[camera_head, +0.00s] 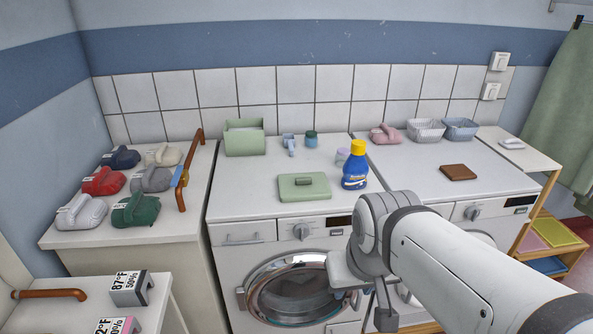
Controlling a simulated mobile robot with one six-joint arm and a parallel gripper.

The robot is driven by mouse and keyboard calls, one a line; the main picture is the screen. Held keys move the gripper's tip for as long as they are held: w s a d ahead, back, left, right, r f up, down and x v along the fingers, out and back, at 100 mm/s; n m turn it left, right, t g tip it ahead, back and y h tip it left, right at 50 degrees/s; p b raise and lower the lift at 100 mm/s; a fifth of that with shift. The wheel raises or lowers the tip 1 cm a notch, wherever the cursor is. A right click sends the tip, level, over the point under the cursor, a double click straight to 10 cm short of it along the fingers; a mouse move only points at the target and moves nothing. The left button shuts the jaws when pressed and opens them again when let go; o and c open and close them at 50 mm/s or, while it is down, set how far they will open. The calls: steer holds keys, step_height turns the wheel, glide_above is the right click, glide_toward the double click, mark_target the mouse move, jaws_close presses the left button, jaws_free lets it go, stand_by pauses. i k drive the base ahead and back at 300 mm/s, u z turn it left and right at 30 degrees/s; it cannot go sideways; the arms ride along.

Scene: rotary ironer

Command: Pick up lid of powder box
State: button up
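The green lid (304,187) with a raised handle lies flat on the left washing machine's top, near its front edge. A green open-topped box (244,138), matching the lid in colour, stands behind it near the tiled wall. My gripper (368,305) hangs in front of the machines, right of the round door and below the lid's level, apart from it. Its fingers look spread, with nothing visible between them. My arm hides part of the right machine's front.
A blue bottle with a yellow cap (355,166) stands just right of the lid. A scoop (289,145) and a small teal-lidded jar (311,139) stand behind. A brown wallet-like item (458,172) lies on the right machine.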

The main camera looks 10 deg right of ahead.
mark_target(309, 187)
steer(key=u, duration=0.05)
steer(key=i, duration=1)
steer(key=z, duration=0.05)
